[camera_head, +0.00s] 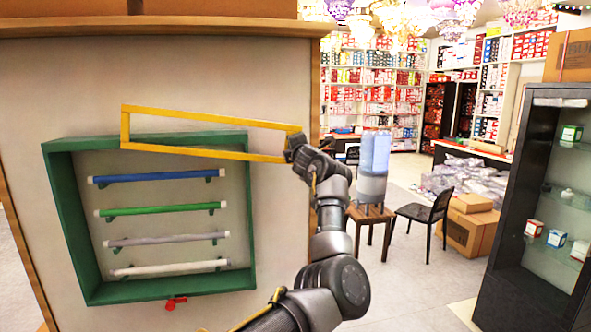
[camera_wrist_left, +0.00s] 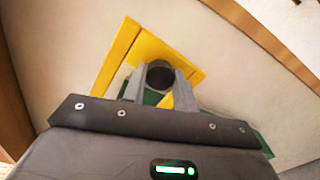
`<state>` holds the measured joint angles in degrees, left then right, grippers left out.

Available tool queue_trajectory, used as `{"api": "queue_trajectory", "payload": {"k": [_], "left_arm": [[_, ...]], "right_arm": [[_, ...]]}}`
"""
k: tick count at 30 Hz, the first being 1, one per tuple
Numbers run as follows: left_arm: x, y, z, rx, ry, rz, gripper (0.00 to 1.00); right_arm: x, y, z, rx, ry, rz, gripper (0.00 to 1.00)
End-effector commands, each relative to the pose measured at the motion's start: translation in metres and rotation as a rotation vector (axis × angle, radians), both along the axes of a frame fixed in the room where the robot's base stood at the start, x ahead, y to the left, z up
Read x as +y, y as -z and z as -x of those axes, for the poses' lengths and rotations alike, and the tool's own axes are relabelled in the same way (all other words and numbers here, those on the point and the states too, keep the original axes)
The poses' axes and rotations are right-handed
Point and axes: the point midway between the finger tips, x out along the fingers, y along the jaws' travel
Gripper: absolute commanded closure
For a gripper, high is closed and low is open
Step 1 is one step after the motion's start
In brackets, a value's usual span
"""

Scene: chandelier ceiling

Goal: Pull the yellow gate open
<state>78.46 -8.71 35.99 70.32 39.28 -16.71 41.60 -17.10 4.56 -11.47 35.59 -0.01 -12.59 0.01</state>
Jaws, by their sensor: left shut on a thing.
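The yellow gate (camera_head: 205,152) is a thin open rectangular frame. It crosses the top of a green box frame (camera_head: 82,235) on the wall panel and reaches past the box's right side. My left gripper (camera_head: 293,147) is at the gate's right end. In the left wrist view, the two grey fingers of my left gripper (camera_wrist_left: 161,78) are shut on a dark round part between them, in front of the yellow gate (camera_wrist_left: 118,52). The rest of that part is hidden. My right gripper is in neither view.
Blue, green, greyish and white bars (camera_head: 160,174) span the green box. A small red piece (camera_head: 176,302) is below it. To the right are a stool with a water bottle (camera_head: 375,152), a black chair (camera_head: 425,220) and a glass cabinet (camera_head: 545,210). Floor between shows clear.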

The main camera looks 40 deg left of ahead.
Motion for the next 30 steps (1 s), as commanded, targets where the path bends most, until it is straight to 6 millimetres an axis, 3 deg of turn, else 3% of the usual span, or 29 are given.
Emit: {"api": "queue_trajectory", "payload": {"k": [1, 6, 21, 22, 27, 30], "left_arm": [[0.001, -0.013, 0.001, -0.017, -0.003, 0.010, 1.00], [0.000, -0.031, 0.001, -0.045, -0.002, 0.034, 1.00], [0.000, -0.037, 0.001, -0.057, -0.003, 0.045, 1.00], [0.000, -0.037, 0.001, -0.057, -0.003, 0.045, 0.69], [-0.001, -0.036, 0.000, -0.056, -0.001, 0.046, 0.50], [-0.001, -0.036, 0.000, -0.056, -0.001, 0.046, 0.50]], "right_arm": [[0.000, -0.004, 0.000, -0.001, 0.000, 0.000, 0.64], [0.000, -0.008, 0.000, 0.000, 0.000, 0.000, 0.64], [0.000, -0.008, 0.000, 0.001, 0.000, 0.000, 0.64], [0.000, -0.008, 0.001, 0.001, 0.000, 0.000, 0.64], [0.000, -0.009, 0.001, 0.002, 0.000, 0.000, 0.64], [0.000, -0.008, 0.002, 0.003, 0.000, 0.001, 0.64]]}}
